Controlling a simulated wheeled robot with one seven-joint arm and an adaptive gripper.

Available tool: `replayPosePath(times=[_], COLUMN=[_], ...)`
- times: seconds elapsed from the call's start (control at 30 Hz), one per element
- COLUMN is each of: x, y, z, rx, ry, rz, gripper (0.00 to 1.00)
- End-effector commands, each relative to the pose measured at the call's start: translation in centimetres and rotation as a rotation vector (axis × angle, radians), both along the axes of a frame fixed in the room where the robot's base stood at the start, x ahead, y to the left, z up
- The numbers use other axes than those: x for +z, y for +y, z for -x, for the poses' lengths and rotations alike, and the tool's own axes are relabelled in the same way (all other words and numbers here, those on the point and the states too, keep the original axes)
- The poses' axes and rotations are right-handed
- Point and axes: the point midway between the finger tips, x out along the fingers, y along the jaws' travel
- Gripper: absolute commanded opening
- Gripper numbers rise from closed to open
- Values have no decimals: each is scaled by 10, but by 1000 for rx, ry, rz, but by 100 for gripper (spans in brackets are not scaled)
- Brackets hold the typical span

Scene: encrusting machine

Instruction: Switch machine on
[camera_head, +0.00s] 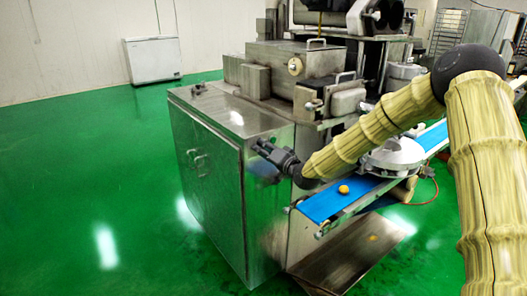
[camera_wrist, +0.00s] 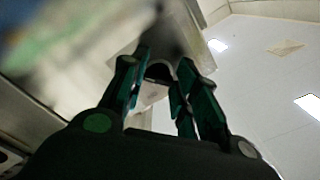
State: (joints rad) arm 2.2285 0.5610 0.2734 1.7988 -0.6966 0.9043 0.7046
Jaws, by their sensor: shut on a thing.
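The encrusting machine (camera_head: 225,120) is a steel cabinet with metal units on top and a blue conveyor (camera_head: 335,200) at its right. My gripper (camera_head: 262,152) is at the cabinet's upper front corner, left of the conveyor. In the wrist view, my gripper (camera_wrist: 164,60) has its dark green fingers on either side of a small dark rounded part (camera_wrist: 159,71) with a pale rim, and is shut on it. This part looks like a knob, but its markings and setting cannot be read. In the head view, my gripper hides it.
A yellow piece (camera_head: 344,189) lies on the conveyor. A sloped metal tray (camera_head: 345,265) is below it. A white chest (camera_head: 152,59) stands by the back wall. The green floor at the left is clear.

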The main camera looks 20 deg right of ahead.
Motion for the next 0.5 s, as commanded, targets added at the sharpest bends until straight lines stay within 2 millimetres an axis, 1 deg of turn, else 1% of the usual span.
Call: replayPosePath(times=[0.37, 0.4, 0.47, 0.5], x=[2, 2, 2, 2], y=[-2, -2, -2, -2], z=[-1, -1, -1, -1], rx=[-3, -4, -3, -3], ry=[-2, -2, -2, -1], rz=[-5, -5, -5, -5], gripper=[6, 32, 43, 50])
